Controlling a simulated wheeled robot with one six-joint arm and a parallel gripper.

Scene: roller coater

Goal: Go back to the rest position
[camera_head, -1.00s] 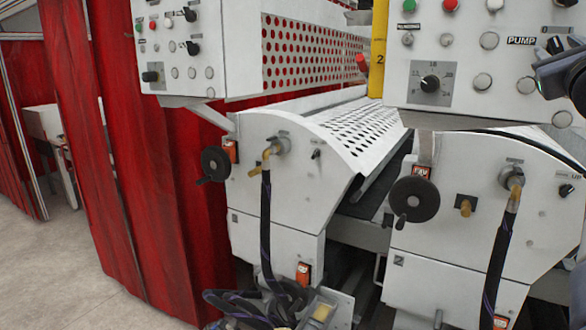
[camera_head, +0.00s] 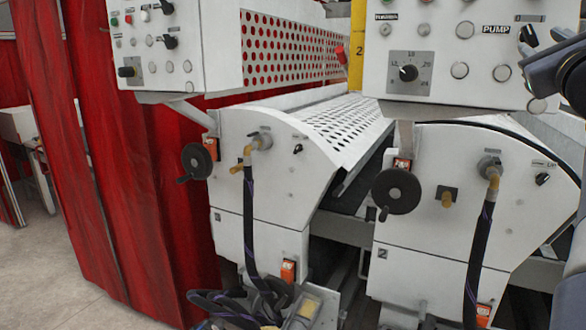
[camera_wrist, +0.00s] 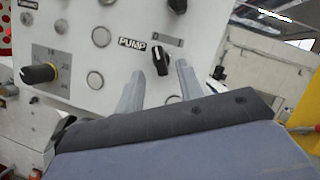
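My gripper (camera_wrist: 158,82) is open in the wrist view, its two pale grey fingers apart with nothing held between them. A black selector knob (camera_wrist: 163,60) right of the PUMP label shows between the fingertips; I cannot tell if they touch it. Another black knob (camera_wrist: 177,6) is at the top. The white control panel (camera_wrist: 75,22) fills the upper left, with a dial knob (camera_wrist: 40,73) lower down. In the head view, my dark arm is at the right edge beside the same panel (camera_head: 378,75); its fingers are not clearly visible there.
Two white roller machine units stand below the panels, with black handwheels (camera_head: 397,191) and dark hoses (camera_head: 248,215). A second control panel (camera_head: 195,40) is at upper left. Red curtains (camera_head: 110,150) hang at left. Bare floor (camera_head: 45,260) is open at lower left.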

